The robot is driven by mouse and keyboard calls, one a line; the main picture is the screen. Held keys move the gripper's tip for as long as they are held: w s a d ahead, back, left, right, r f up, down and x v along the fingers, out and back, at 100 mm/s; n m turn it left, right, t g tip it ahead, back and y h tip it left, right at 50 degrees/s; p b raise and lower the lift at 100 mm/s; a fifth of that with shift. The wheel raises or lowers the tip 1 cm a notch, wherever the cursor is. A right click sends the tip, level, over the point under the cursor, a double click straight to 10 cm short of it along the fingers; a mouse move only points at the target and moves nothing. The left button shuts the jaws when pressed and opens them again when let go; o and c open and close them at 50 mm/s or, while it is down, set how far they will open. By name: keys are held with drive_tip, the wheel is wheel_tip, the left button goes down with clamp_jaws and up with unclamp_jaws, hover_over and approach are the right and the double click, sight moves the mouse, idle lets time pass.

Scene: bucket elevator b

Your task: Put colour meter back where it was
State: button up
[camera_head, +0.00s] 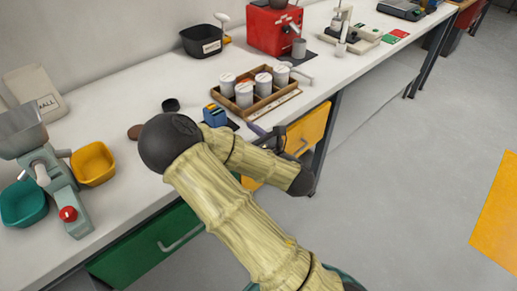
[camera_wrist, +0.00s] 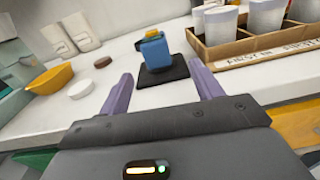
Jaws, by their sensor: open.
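The likely colour meter is a small blue device with a yellow part (camera_wrist: 153,52), standing upright on a dark square mat (camera_wrist: 170,75) on the bench. In the head view the blue device (camera_head: 214,115) is partly hidden behind my arm. My gripper (camera_wrist: 162,76) is open and empty, its two purple fingers apart. In the wrist view the device and mat show beyond and between the fingertips, with a gap to them. In the head view my gripper is mostly hidden by my arm, at the bench's front edge.
A wooden tray (camera_head: 238,106) of white labelled cups stands right of the device. A yellow bowl (camera_head: 93,163) and a grinder-like machine (camera_head: 62,190) stand left. Below the bench top are an orange drawer (camera_head: 311,127) and a green drawer (camera_head: 150,247).

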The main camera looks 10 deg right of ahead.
drive_tip(key=d+f+m+g+h, duration=0.25)
drive_tip(key=d+m+h, duration=0.35)
drive_tip(key=m, duration=0.6)
drive_tip(key=d+f+m+g+h, duration=0.1)
drive_tip(key=d+f+m+h, duration=0.3)
drive_tip(key=d+m, duration=0.5)
drive_tip(key=s+a+r+m+g, duration=0.1)
drive_tip(key=s+m+g, duration=0.3)
drive_tip(key=s+m, duration=0.4)
drive_tip(key=s+a+r+m+g, duration=0.1)
drive_tip(key=s+a+m+g, duration=0.2)
drive_tip(key=s+m, duration=0.6)
drive_tip(key=m+g, duration=0.2)
drive_tip(key=m, duration=0.2)
drive_tip(key=shift+s+a+r, duration=0.2)
drive_tip(key=shift+s+r, duration=0.05)
drive_tip(key=shift+r, duration=0.15)
